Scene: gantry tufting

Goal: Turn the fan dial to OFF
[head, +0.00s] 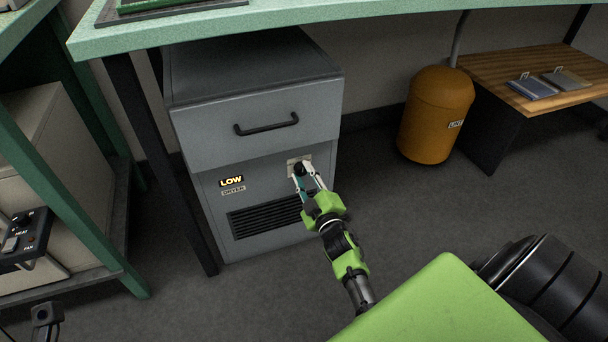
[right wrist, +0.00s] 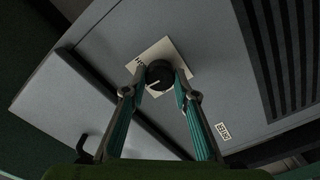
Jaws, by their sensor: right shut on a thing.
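A small black dial (head: 299,167) sits on a pale square plate (right wrist: 147,54) on the front of a grey cabinet (head: 258,95). A lit sign on the cabinet reads LOW (head: 231,181), with a DRYER label (head: 233,190) below it. My right gripper (head: 301,176) is shut on the dial (right wrist: 160,72), one finger on each side. In the right wrist view a pale pointer line shows on the dial, and most of the plate's lettering is hidden or too small to read. My left gripper is not in view.
A black vent grille (head: 265,216) lies below the dial and a drawer handle (head: 266,124) above it. A control box (head: 24,240) marked HEAT and FAN is at the left. An orange bin (head: 436,112) stands at the right. The floor before the cabinet is clear.

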